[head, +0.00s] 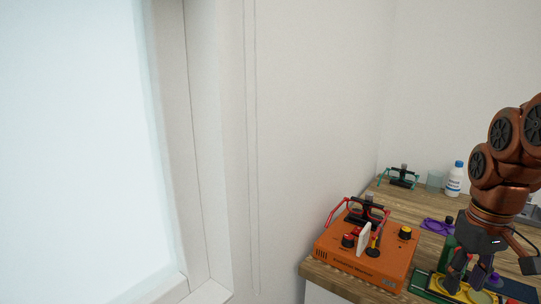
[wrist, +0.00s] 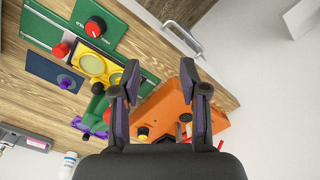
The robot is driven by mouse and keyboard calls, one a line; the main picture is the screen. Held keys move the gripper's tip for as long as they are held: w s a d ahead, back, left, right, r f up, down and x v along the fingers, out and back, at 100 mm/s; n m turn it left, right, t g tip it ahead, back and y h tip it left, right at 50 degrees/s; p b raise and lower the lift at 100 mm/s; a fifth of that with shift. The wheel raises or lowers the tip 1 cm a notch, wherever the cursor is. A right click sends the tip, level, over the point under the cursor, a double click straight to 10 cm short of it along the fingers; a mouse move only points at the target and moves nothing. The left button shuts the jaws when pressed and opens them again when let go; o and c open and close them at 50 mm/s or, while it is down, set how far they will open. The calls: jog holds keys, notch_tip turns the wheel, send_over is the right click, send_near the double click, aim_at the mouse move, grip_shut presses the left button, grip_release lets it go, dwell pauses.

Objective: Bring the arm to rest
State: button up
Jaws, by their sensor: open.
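My copper-brown arm comes in at the right of the head view, bent down over the right part of the wooden worktop (head: 392,203). My gripper (head: 468,277) points down above the green and yellow items there. In the wrist view my gripper (wrist: 160,72) has its two dark fingers spread apart, with nothing between the tips. An orange box (head: 338,254) with knobs stands left of the gripper in the head view. In the wrist view this orange box (wrist: 174,107) lies beyond and partly behind the fingers.
Green boards (wrist: 118,22), a yellow double-ring piece (wrist: 92,64) and a dark blue plate (wrist: 45,68) lie near the gripper. White walls and a window (head: 70,150) are left.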

jog(key=s+a+f+p, duration=0.3)
jog(key=s+a, duration=0.5)
jog(key=s, duration=0.1)
jog(key=s+a+f+g+p, duration=0.1)
jog(key=s+a+f+p, duration=0.2)
jog(key=s+a, duration=0.5)
jog(key=shift+s+a+m+g+p, duration=0.2)
jog(key=shift+s+m+g+p, duration=0.1)
jog(key=shift+s+m+p, duration=0.25)
